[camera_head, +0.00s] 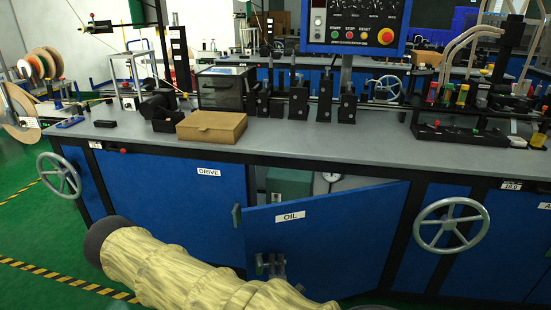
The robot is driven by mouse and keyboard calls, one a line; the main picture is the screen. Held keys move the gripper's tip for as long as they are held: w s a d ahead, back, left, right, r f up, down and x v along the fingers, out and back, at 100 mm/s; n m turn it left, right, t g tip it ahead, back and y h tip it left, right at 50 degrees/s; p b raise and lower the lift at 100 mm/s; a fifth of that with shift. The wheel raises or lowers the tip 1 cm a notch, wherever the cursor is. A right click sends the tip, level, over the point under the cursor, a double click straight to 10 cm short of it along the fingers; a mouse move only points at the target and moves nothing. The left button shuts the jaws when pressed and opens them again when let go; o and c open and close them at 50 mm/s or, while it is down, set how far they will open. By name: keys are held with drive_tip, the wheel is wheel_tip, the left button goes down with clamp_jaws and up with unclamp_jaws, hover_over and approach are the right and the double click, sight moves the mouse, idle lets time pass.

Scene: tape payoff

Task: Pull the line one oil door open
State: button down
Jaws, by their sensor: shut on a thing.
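The oil door (325,235) is a blue panel with a white OIL label on the front of the line one bench. It stands partly open, its left edge swung out toward me and its right side near the frame post. A dark opening with a grey-green box (289,184) and a round gauge (331,177) shows above and behind it. My gripper (270,264) is at the door's lower left face, shut on what appears to be its handle. My yellow-sleeved arm hides the gripper's lower part, and the grip itself is hard to see.
A blue DRIVE panel (165,196) lies left of the opening. Handwheels stand out from the bench at left (59,175) and right (450,226). A cardboard box (211,127) sits on the grey benchtop (330,138). Green floor shows at left.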

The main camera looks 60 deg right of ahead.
drive_tip(key=c, duration=1.4)
unclamp_jaws()
drive_tip(key=shift+w, duration=0.1)
drive_tip(key=shift+c, duration=0.2)
drive_tip(key=shift+a, duration=0.1)
drive_tip(key=v, duration=1.1)
drive_tip(key=shift+s+a, duration=0.3)
